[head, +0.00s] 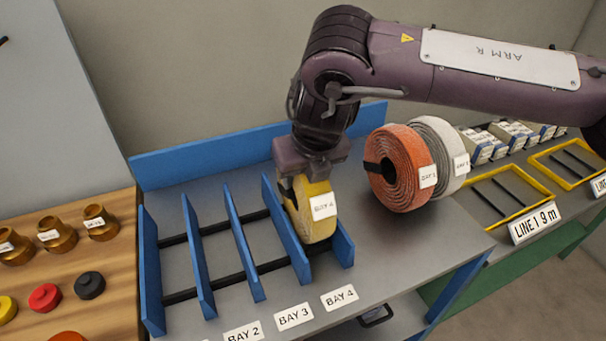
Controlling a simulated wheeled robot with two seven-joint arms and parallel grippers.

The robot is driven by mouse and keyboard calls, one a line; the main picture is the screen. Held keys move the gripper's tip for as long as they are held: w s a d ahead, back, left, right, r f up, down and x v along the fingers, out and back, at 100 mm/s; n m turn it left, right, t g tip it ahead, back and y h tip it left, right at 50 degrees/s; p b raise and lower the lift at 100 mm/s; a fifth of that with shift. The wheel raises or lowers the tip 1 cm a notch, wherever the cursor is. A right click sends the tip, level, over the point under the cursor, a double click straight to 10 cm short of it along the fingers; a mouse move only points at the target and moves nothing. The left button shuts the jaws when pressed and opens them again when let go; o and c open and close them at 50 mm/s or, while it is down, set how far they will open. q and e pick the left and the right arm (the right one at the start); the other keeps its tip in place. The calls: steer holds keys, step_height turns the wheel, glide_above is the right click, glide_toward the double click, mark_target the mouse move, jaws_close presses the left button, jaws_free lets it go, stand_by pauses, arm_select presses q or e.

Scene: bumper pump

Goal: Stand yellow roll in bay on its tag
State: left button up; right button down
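The yellow roll (312,222) stands on edge in the rightmost bay of the blue rack (150,262), between the last two dividers. Its white tag reads BAY 4 and faces me. The matching BAY 4 label (340,297) lies in front of that bay. My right gripper (297,180) reaches down from above and appears shut on the upper part of the roll. One finger shows at the roll's left side; the other is hidden. I cannot tell whether the roll's underside touches the rack's rails. My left gripper is not in view.
An orange roll (398,170) and a white roll (447,150) stand together right of the rack. The other bays are empty. Brass fittings (57,234) and coloured caps (45,297) are on the wooden bench at left. Yellow frames (500,212) lie at far right.

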steer(key=shift+f, duration=0.45)
steer(key=c, duration=0.8)
jaws_free()
steer(key=shift+c, duration=0.2)
steer(key=shift+s+r, duration=0.15)
steer(key=shift+r, duration=0.3)
steer(key=b+v, duration=0.1)
steer(key=v, duration=1)
steer(key=shift+s+d+r, duration=0.1)
steer(key=shift+s+d, duration=0.05)
steer(key=shift+s, duration=0.05)
